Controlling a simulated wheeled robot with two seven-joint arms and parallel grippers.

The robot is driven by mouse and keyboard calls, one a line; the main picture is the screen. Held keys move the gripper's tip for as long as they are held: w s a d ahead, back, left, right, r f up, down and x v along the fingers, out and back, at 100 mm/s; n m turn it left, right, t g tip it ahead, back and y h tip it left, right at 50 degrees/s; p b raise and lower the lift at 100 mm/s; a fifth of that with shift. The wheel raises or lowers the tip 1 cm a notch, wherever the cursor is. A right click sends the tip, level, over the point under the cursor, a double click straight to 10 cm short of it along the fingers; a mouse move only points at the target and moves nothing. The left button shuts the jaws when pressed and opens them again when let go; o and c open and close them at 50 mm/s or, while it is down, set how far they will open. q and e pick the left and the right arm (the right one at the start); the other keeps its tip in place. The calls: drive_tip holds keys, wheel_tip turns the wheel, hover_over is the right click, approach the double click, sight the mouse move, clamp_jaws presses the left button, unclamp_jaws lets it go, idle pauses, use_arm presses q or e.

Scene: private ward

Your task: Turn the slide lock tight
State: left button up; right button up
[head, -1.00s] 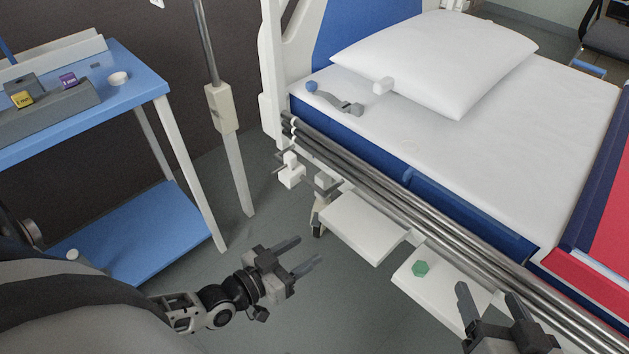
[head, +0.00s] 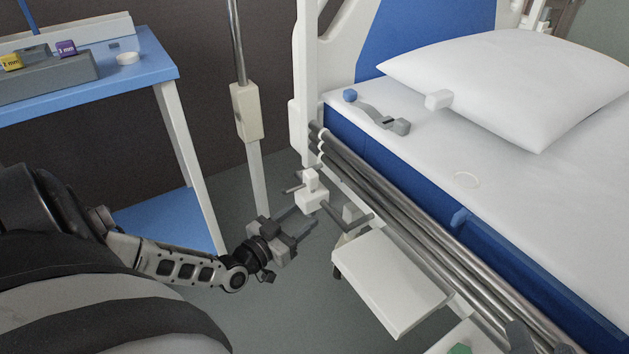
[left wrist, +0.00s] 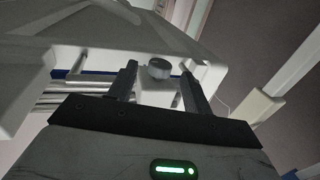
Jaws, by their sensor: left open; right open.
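A white block-shaped fitting (head: 312,190) with dark rods sits at the bed's side rail near the head end; I take it to be the slide lock. My right gripper (head: 542,340) is open at the bottom right edge, partly cut off, beside the rails.
The bed's grey rails (head: 420,240) run along its near side, with a white panel (head: 392,280) below. A pole (head: 247,112) stands left of the bed. A blue trolley (head: 150,65) is at the left. A strap-like item (head: 377,116) and pillow (head: 520,85) lie on the mattress.

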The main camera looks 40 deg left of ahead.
use_arm(q)
drive_tip(key=w+b, duration=0.1)
drive_tip(key=w, duration=0.3)
drive_tip(key=shift+w+f, duration=0.1)
drive_tip(key=shift+w, duration=0.15)
drive_tip(key=shift+w+b, duration=0.4)
drive_tip(key=shift+w, duration=0.2)
use_arm(e)
drive_tip(key=shift+w+d+r+n+t+y, duration=0.15)
drive_tip(key=shift+w+r+n+t, duration=0.15)
drive_tip(key=shift+r, duration=0.2)
drive_tip(key=shift+w+r+n+t+y, duration=0.25)
drive_tip(key=shift+w+r+t, duration=0.1)
drive_tip(key=shift+r, duration=0.2)
drive_tip(key=shift+w+d+r+n+t+y, duration=0.1)
drive_tip(key=shift+w+r+n+t, duration=0.2)
drive_tip(key=shift+r, duration=0.2)
use_arm(q)
drive_tip(key=c, duration=1)
